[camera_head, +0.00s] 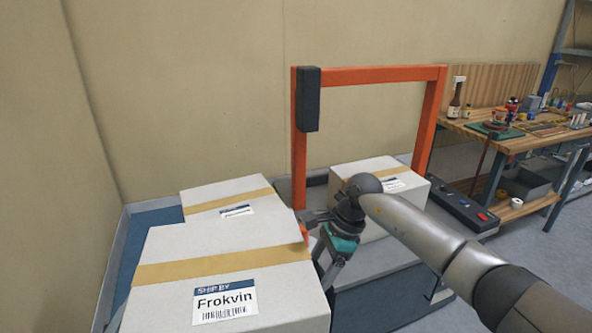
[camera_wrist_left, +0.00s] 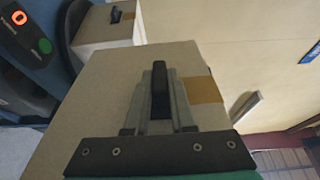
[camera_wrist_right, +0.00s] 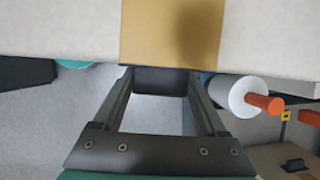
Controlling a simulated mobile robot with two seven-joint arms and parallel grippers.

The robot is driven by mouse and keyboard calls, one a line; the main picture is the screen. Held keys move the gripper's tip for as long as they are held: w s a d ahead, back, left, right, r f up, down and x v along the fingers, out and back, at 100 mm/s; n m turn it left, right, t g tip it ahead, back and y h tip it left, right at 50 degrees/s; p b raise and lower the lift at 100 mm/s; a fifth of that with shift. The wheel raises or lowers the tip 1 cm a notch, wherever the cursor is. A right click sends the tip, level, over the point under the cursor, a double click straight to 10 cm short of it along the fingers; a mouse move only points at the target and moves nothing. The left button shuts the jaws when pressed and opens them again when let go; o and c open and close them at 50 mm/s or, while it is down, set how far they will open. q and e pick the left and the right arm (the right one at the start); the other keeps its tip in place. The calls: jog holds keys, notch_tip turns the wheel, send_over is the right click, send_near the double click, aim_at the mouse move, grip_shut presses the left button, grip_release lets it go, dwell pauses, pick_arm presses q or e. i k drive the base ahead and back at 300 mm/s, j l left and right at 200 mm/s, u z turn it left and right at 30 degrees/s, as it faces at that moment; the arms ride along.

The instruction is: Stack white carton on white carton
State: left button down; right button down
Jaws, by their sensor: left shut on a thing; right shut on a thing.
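A large white carton (camera_head: 228,248) with a tan tape strip and a "Frokvin" label fills the near left of the head view. My right gripper (camera_head: 309,222) is shut on its right side; the right wrist view shows the gripper (camera_wrist_right: 163,82) at a taped carton wall (camera_wrist_right: 65,30). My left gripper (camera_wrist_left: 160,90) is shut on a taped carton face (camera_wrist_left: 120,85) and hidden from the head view. A second white carton (camera_head: 225,192) stands just behind the near one. A third white carton (camera_head: 375,172) stands farther right, partly behind my right arm. What lies under the near carton is hidden.
An orange frame (camera_head: 375,75) with a black box rises behind the cartons. A dark control panel (camera_head: 462,208) is at its right. A cluttered wooden workbench (camera_head: 515,140) stands at the far right. Walls close off the left and back. A white roll (camera_wrist_right: 240,96) shows in the right wrist view.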

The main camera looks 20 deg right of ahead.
aim_at(379, 175)
jog(key=l+z, duration=0.1)
jog(key=z, duration=0.75)
jog(key=i+l+z, duration=0.1)
jog(key=z, duration=0.3)
jog(key=l+z, duration=0.1)
jog(key=z, duration=0.35)
jog(key=i+z, duration=0.1)
jog(key=z, duration=0.3)
jog(key=i+z, duration=0.15)
jog(key=z, duration=0.2)
jog(key=i+l+z, duration=0.1)
jog(key=z, duration=0.2)
jog(key=i+z, duration=0.1)
jog(key=i, duration=0.9)
jog(key=i+u, duration=0.1)
jog(key=u, duration=0.85)
jog(key=i+l+u, duration=0.1)
jog(key=u, duration=0.35)
